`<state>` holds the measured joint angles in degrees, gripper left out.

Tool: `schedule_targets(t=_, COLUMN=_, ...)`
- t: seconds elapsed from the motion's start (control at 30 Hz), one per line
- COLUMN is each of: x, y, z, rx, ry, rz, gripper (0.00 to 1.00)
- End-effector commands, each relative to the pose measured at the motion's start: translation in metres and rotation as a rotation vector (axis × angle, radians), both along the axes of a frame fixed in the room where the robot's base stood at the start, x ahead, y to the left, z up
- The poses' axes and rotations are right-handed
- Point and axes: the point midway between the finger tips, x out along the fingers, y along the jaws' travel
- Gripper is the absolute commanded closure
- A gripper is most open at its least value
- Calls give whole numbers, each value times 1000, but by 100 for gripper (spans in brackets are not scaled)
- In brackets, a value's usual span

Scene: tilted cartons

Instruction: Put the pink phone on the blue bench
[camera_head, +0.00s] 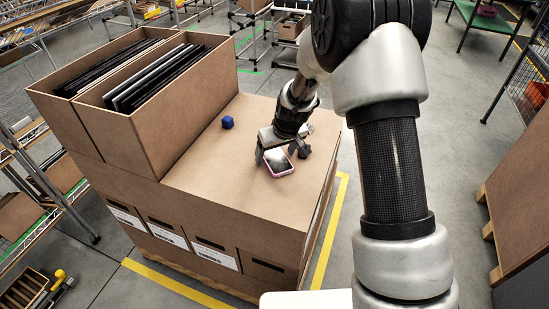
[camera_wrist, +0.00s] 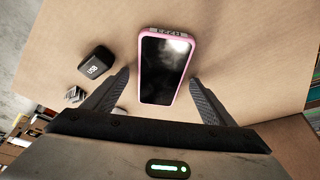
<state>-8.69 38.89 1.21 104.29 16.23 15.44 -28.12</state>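The pink phone (camera_head: 278,163) lies screen up on the flat top of the brown carton stack (camera_head: 240,180), near its right side. It also shows in the wrist view (camera_wrist: 165,70), with a pink rim and a dark, shiny screen. My gripper (camera_head: 281,155) is over the phone, pointing down. In the wrist view its two fingers (camera_wrist: 160,78) are spread, one on each side of the phone, with gaps between. It is open and holds nothing. I cannot make out a blue bench in either view.
Open cartons of dark panels (camera_head: 160,90) stand at the left. A green-topped table (camera_head: 484,15) stands far right.

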Motion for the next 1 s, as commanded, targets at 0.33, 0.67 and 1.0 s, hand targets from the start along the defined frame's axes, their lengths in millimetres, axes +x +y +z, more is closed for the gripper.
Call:
schedule_targets(t=0.33, x=0, y=0, z=1, rx=0, ry=-1, rz=0, gripper=76)
schedule_targets(t=0.67, x=1, y=0, z=17, rx=0, ry=-3, rz=1, gripper=76)
schedule_targets(t=1.0, x=1, y=0, z=83, rx=1, ry=-5, rz=1, gripper=76)
